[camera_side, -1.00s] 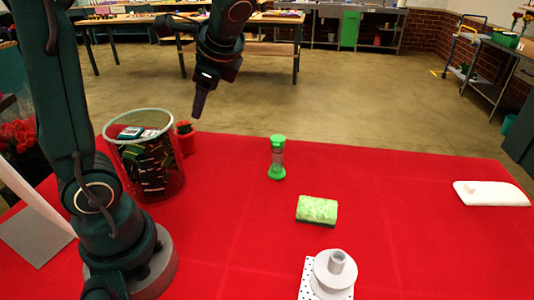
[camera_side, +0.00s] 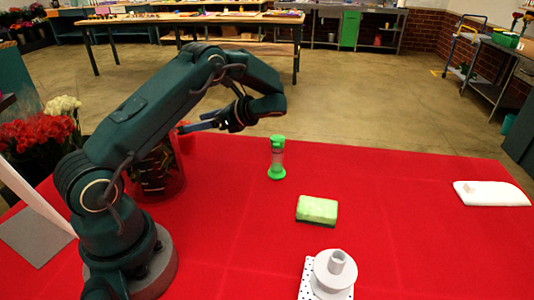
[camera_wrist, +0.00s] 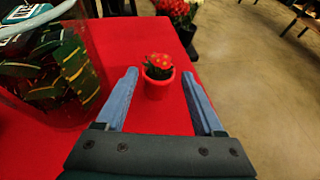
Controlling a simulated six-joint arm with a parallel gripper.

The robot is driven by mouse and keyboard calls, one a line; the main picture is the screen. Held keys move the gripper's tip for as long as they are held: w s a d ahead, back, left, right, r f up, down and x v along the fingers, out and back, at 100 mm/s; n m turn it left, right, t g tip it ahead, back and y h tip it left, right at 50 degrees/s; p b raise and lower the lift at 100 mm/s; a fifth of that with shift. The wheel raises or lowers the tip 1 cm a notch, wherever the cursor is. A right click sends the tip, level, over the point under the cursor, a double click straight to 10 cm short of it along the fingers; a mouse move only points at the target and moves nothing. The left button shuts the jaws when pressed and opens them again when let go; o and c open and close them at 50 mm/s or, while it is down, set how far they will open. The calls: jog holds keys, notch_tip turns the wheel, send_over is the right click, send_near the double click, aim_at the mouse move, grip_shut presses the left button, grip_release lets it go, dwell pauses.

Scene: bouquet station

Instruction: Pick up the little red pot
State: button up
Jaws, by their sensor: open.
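My gripper (camera_wrist: 161,74) is open and empty, one blue-grey finger on each side of the pot.
A clear bin (camera_wrist: 92,110) of dark packets stands close left of the pot in the wrist view. The table edge is near the pot.

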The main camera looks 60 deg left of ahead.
aim_at(186, 140)
jog(key=x, duration=1)
jog(key=shift+d, duration=0.1)
grip_shut()
